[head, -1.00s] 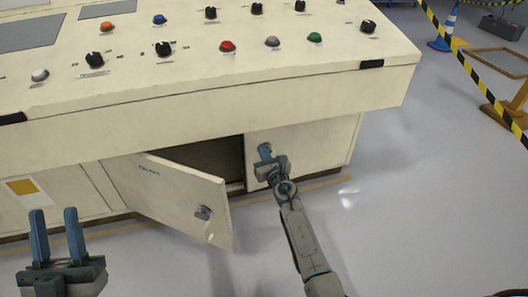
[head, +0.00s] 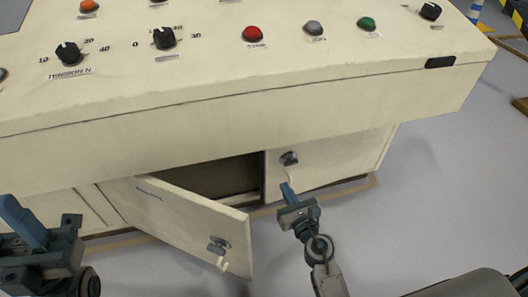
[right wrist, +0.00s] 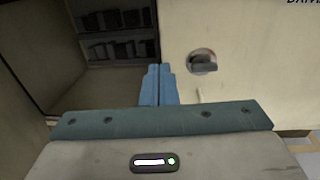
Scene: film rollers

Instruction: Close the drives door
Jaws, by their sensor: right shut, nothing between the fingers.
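The right-hand door (head: 325,157) has a dark handle (head: 288,158) near its left edge and looks flush with the cabinet front. In the right wrist view this door (right wrist: 240,50) carries a partly cut-off label that seems to begin "DRIV". The left-hand door (head: 180,215) stands swung out, its handle (head: 218,247) near the free edge; its blue label is unreadable. My right gripper (head: 288,193) is shut and empty, just in front of the right door's left edge, below its handle; contact cannot be told. My left gripper (head: 20,220) is at the lower left, partly cut off.
The cream cabinet (head: 250,120) has an overhanging console with knobs and coloured buttons above the doors. The dark opening (head: 225,178) shows equipment inside in the right wrist view. Grey floor (head: 450,190) is clear to the right.

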